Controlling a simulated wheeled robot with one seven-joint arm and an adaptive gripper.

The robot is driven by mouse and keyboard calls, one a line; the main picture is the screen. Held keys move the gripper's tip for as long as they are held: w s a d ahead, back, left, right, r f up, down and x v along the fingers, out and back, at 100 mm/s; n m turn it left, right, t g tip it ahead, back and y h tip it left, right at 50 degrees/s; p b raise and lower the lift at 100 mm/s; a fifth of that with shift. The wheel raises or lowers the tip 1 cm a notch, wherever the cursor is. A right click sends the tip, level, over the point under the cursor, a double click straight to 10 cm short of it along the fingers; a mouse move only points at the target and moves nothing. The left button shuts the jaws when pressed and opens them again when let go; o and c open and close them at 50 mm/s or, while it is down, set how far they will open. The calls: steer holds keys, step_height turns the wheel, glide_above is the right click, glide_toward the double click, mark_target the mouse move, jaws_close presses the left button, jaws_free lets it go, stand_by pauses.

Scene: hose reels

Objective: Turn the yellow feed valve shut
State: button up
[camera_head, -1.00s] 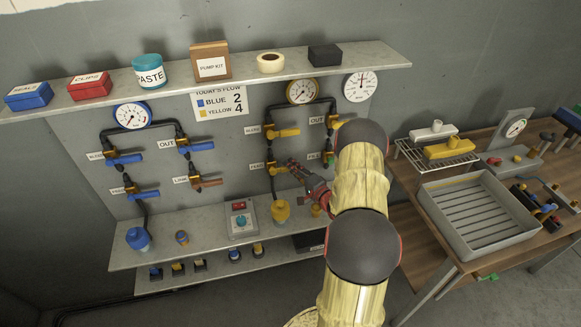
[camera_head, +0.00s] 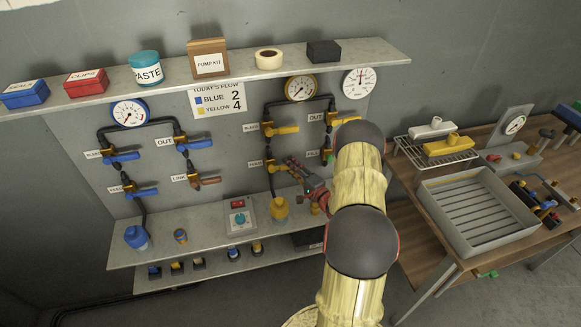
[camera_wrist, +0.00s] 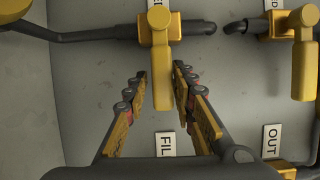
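The yellow feed valve (camera_head: 270,168) sits on the right-hand pipe loop on the wall panel, under the yellow bleed valve. In the wrist view its yellow handle (camera_wrist: 160,82) lies crosswise to the dark pipe. My gripper (camera_head: 291,163) is at this handle in the head view and partly covers its end. In the wrist view my gripper (camera_wrist: 159,75) is open, with one finger on each side of the handle. A gap shows between the handle and each finger. The FEED label (camera_head: 255,163) is beside the valve in the head view.
The yellow bleed valve (camera_head: 283,129) is just above, and the OUT valve (camera_head: 345,118) is to the right. The FILL label (camera_wrist: 166,144) is close to my fingers. A yellow bottle-like fitting (camera_head: 279,209) stands on the shelf below. A grey tray (camera_head: 445,205) is on the right table.

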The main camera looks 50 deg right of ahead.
steer(key=shift+o, duration=1)
steer(key=s+a, duration=0.2)
steer(key=s, duration=0.9)
steer(key=shift+s, duration=0.4)
